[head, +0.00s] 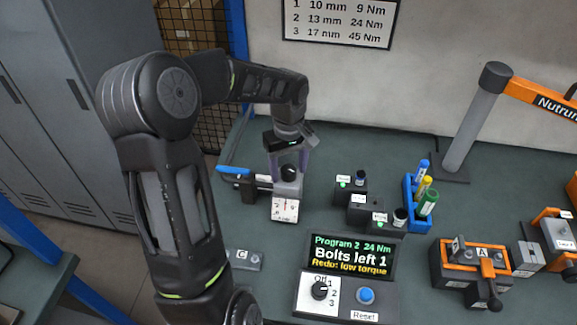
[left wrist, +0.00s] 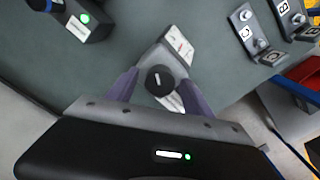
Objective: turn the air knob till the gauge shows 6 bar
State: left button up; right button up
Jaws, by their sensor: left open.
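The air knob (head: 289,173) is a dark round knob on a grey regulator body (head: 288,188). A white gauge (head: 285,209) sits on the front of this body; its needle reading is too small to tell. In the left wrist view the knob (left wrist: 160,81) shows a white pointer line, and the gauge (left wrist: 179,45) is beyond it. My left gripper (head: 290,158) points down over the knob. Its two purple fingers stand on either side of the knob, open, with gaps visible in the left wrist view (left wrist: 159,84). My right gripper is not in view.
A display (head: 350,257) reads "Bolts left 1", above a selector knob (head: 320,290) and a blue Reset button (head: 366,296). A grey post (head: 472,125) stands behind.

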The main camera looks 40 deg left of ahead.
pick_arm(q)
jog(key=shift+c, duration=0.2)
grip_shut()
dwell(0.4)
jog(key=shift+m, duration=0.4)
jog(key=shift+w+m+b, duration=0.1)
jog(key=shift+m+b, duration=0.4)
jog(key=shift+m, duration=0.7)
jog(key=m, duration=0.2)
jog(key=shift+m, duration=0.3)
jog(key=m+b, duration=0.1)
jog(key=m, duration=0.5)
jog(key=shift+r, duration=0.1)
